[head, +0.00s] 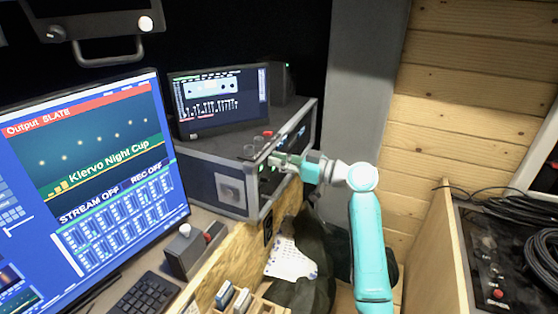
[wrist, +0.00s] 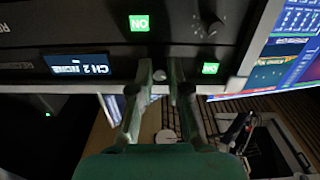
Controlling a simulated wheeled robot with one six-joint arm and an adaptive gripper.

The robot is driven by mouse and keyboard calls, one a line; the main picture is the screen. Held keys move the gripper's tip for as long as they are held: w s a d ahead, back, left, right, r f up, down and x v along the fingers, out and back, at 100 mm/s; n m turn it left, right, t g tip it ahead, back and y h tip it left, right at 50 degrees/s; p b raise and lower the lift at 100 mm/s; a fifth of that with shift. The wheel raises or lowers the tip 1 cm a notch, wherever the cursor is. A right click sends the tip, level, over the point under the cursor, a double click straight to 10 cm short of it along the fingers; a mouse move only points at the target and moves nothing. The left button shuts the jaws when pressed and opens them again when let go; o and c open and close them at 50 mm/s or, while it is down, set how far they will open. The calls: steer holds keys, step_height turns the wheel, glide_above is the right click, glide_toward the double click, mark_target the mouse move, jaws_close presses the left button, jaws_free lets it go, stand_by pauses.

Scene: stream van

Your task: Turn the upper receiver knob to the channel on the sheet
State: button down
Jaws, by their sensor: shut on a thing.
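My gripper (head: 283,161) reaches the front of the dark flight case (head: 228,186) that holds the receivers. In the wrist view its two fingers (wrist: 160,76) are closed around a small grey knob (wrist: 158,75) on the dark receiver panel, mostly hidden between them. A small display (wrist: 78,64) beside it appears upside down and seems to read CH 2, with more text that I cannot read surely. Green ON lights (wrist: 139,23) glow on the panel. A white sheet (head: 290,262) lies below the case; its writing is too small to read.
A large monitor (head: 95,165) stands at the left and a smaller screen (head: 218,98) sits on the case. Another dark knob (wrist: 213,28) is on the panel. A wooden wall (head: 465,110) and a cable coil (head: 515,225) are at the right.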

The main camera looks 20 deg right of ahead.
steer(key=shift+n, duration=1.3)
steer(key=c, duration=1.4)
jaws_free()
steer(key=v, duration=1.2)
